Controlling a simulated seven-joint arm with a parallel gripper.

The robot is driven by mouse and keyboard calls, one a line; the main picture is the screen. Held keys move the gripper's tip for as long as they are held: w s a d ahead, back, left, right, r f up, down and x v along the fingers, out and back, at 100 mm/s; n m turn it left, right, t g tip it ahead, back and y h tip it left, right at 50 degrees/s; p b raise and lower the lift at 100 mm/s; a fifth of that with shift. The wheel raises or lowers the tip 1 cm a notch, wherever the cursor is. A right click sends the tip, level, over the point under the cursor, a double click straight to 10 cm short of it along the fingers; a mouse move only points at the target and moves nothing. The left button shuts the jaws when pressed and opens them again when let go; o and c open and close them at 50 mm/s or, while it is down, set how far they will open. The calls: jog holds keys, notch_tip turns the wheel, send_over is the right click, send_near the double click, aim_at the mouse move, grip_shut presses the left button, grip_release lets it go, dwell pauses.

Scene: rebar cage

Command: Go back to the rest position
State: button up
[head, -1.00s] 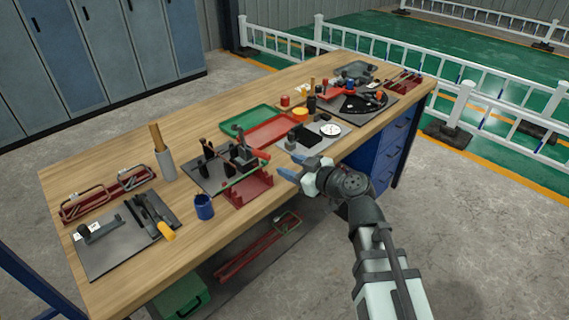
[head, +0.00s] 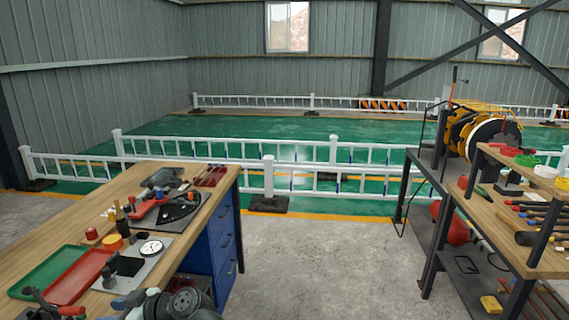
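My gripper (head: 130,304) shows only in part at the bottom edge of the head view, in front of the workbench's front edge. Its blue-tipped fingers are small and partly cut off, so I cannot tell whether they are open or shut. The dark wrist joint (head: 182,304) of my arm is beside it, and the rest of the arm is out of frame. No held object is visible.
The wooden workbench (head: 38,232) at left holds a green tray (head: 45,268), a red tray (head: 80,275), a dial gauge (head: 151,248) and other tools. A tool shelf (head: 490,215) stands at right. Bare concrete floor (head: 320,270) lies between them, with white fences (head: 300,178) behind.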

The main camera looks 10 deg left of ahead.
jog(key=w+d+f+m+h, duration=0.1)
jog(key=d+f+m+h, duration=0.55)
jog(key=d+f, duration=1.2)
jog(key=w+d+f+m+h, duration=0.1)
jog(key=d+f+m+h, duration=0.55)
jog(key=d+f, duration=1.15)
jog(key=s+d+f+m+g+h, duration=0.1)
jog(key=s+d+f+m+g, duration=0.1)
jog(key=s+d+f, duration=0.7)
jog(key=s+d+f+m+g, duration=0.2)
jog(key=s+d+f+g, duration=0.2)
jog(key=s+d+f, duration=0.5)
jog(key=shift+d+f+g+h, duration=0.35)
jog(key=shift+d+f, duration=0.75)
jog(key=shift+d, duration=1.8)
